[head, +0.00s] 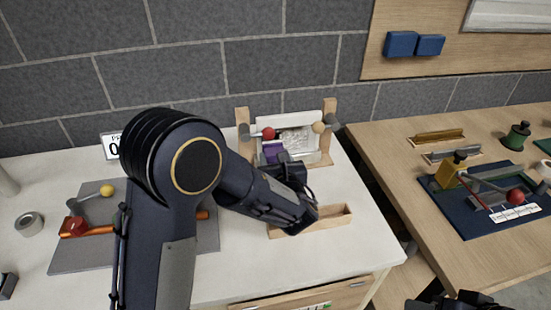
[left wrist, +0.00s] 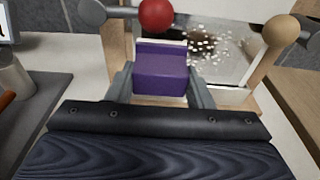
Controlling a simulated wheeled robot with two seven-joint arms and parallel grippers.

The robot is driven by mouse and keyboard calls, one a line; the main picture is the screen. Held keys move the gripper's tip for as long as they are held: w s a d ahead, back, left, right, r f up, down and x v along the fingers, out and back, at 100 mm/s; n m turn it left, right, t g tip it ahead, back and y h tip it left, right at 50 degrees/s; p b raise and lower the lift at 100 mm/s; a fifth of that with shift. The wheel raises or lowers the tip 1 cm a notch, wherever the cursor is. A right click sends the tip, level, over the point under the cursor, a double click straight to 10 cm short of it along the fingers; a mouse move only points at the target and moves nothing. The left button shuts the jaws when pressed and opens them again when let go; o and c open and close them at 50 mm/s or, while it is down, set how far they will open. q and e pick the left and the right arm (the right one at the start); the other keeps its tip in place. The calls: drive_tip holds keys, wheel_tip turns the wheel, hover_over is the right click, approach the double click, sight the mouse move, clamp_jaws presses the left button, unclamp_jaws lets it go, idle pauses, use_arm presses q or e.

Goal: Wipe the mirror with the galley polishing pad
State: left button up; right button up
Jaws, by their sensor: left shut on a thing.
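The mirror (head: 297,142) stands tilted in a wooden stand on the white counter, with a red knob and a tan knob at its top. In the left wrist view the mirror (left wrist: 236,66) shows a dark smudge and many white specks right of the pad. My left gripper (left wrist: 160,82) is shut on the purple polishing pad (left wrist: 160,74), which also shows in the head view (head: 270,152). The pad is in front of the mirror's left part; I cannot tell whether it touches. A dark part at the bottom right edge may be my right gripper (head: 455,302), mostly cut off.
An open wooden tray (head: 335,217) lies on the counter in front of the mirror. A grey mat (head: 75,252) with an orange-handled tool is at left, beside a tape roll (head: 29,224). A wooden table (head: 400,160) at right holds a blue board (head: 465,218).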

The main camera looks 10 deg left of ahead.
use_arm(q)
drive_tip(key=shift+x, duration=1.25)
drive_tip(key=shift+d+r, duration=0.15)
drive_tip(key=shift+r, duration=0.05)
